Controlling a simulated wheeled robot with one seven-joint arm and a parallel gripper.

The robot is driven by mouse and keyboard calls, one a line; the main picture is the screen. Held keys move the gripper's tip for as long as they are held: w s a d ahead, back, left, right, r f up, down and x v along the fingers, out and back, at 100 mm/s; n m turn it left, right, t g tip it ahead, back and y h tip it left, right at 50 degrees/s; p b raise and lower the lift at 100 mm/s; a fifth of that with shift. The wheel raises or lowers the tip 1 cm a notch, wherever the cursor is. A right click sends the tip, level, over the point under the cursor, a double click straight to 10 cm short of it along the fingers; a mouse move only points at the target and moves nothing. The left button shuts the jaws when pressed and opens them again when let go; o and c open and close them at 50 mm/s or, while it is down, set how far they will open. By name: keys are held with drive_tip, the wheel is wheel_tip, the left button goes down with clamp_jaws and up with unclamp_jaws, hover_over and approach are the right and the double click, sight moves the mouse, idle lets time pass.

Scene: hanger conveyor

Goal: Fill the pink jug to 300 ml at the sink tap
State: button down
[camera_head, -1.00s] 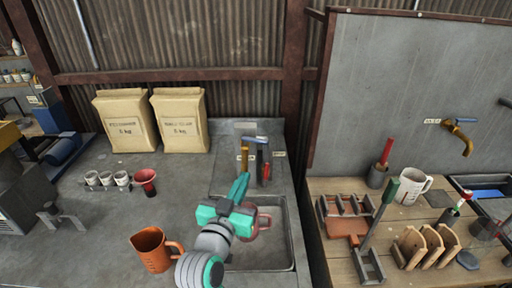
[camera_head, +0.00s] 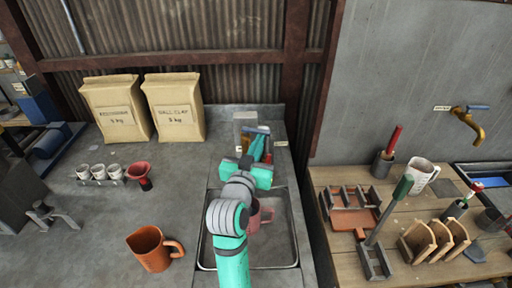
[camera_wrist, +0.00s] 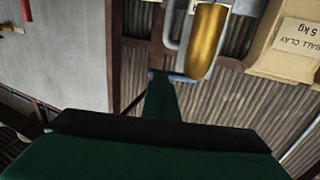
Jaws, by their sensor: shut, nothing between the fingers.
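The pink jug (camera_head: 262,215) stands in the sink (camera_head: 290,256), partly hidden behind my arm. The tap (camera_head: 247,138) is at the back of the sink, with a blue lever on top; my arm hides part of its spout. My gripper (camera_head: 258,148) is shut and empty, its fingertips at the tap lever. In the wrist view, the brass spout (camera_wrist: 205,42) shows close by, and the fingers (camera_wrist: 160,92) reach the lever (camera_wrist: 176,76); I cannot tell whether they touch. No water stream is visible, and the jug's water level cannot be read.
An orange jug (camera_head: 153,249) stands on the counter left of the sink. A red funnel-like cup (camera_head: 140,176), several small white cups and two clay bags (camera_head: 174,108) are further back. A wooden bench (camera_head: 330,180) with tools and a second tap (camera_head: 470,123) is at right.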

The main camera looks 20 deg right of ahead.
sight(267, 135)
drive_tip(key=shift+w+d, duration=0.2)
drive_tip(key=shift+w, duration=0.15)
drive_tip(key=shift+d, duration=0.1)
drive_tip(key=shift+w+d, duration=0.3)
drive_tip(key=shift+d, duration=0.2)
drive_tip(key=shift+w+d, duration=0.25)
drive_tip(key=shift+d, duration=0.25)
drive_tip(key=shift+s, duration=0.1)
